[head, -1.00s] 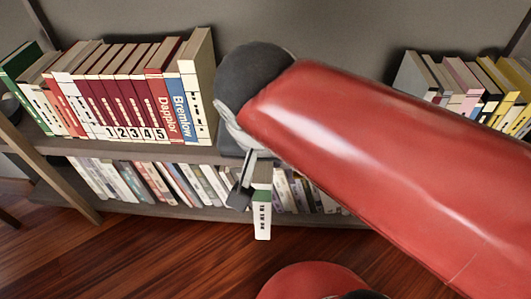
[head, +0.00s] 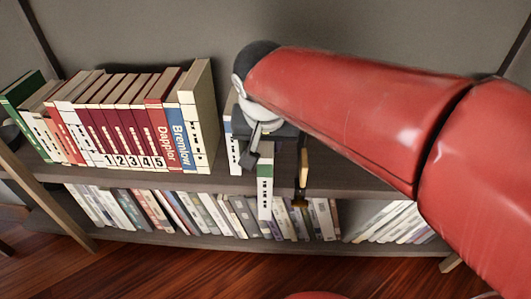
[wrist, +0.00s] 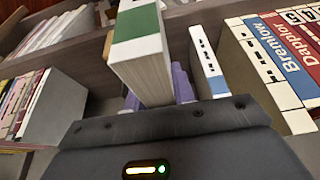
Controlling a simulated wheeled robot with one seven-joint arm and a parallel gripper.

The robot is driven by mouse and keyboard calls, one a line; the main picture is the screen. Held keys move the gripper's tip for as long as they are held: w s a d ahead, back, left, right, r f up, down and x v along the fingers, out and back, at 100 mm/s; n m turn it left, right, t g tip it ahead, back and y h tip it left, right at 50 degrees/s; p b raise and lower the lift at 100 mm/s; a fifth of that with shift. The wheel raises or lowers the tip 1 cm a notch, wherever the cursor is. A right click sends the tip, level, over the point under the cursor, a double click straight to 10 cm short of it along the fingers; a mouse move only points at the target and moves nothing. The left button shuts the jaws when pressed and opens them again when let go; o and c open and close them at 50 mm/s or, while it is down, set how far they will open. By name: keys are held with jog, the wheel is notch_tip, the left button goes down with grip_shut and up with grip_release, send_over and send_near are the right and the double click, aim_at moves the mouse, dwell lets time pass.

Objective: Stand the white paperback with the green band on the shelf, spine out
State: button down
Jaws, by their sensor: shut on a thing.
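The white paperback with the green band (head: 265,182) hangs upright from my gripper (head: 262,152), in front of the upper shelf's front edge. Its white side with dark print and green band faces out in the head view. My gripper is shut on it; one grey finger shows at its left, and the other is hard to make out. The upper shelf (head: 345,178) has a bare stretch right of the book row. My arm hides part of it.
A tall cream book (head: 202,110) ends the upright row on the left. A white and blue book (head: 233,140) stands just left of my gripper; it also shows in the wrist view (wrist: 207,62). A thin dark and tan piece (head: 304,165) is at right. Books fill the lower shelf.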

jog(key=w+f+p, duration=0.1)
jog(key=w+p, duration=0.1)
jog(key=w, duration=1.2)
jog(key=shift+w+d+f+p, duration=0.2)
jog(key=shift+d+f+p, duration=0.05)
jog(key=shift+f+p, duration=0.15)
jog(key=b, duration=0.3)
jog(key=shift+r, duration=0.1)
dwell(0.3)
